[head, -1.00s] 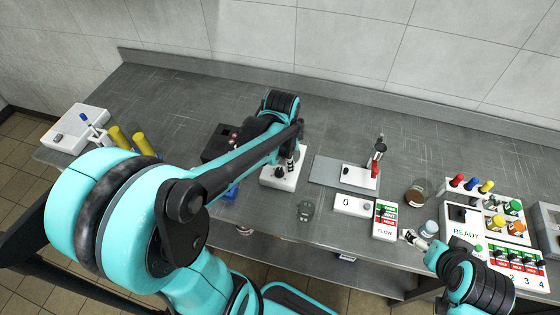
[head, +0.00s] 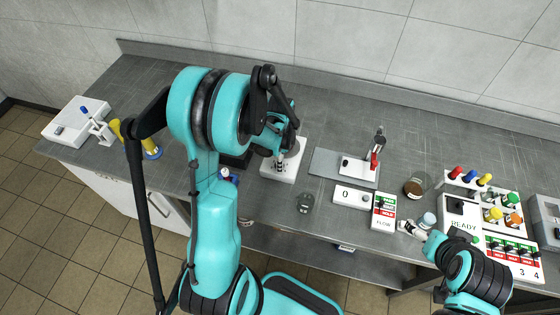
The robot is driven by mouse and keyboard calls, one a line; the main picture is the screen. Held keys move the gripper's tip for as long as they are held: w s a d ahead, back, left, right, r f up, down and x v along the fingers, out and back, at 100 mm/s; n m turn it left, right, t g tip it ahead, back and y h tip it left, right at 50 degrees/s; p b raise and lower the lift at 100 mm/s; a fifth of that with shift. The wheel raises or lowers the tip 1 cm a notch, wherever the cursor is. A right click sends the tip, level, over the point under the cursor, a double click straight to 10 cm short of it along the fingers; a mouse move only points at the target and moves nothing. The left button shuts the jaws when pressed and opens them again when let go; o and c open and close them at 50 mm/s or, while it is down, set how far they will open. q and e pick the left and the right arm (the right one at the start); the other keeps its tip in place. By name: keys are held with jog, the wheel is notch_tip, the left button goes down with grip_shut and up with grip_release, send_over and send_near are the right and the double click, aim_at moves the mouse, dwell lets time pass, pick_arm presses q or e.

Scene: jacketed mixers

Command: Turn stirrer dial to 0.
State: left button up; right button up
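A white box (head: 292,173) stands on the bench at the centre, below my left gripper (head: 279,165). The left arm and gripper hide its top, including any dial there. I cannot tell whether the gripper touches it or is open or shut. A display box (head: 347,193) reading "0" with a small grey knob (head: 365,198) sits to the right.
A clear beaker (head: 304,204) stands near the front edge. A brown-filled beaker (head: 414,188) and a pale-capped jar (head: 428,220) are at the right. A white device (head: 75,119) is at far left.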

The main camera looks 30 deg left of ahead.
pick_arm(q)
jog(key=shift+f, duration=0.1)
grip_shut()
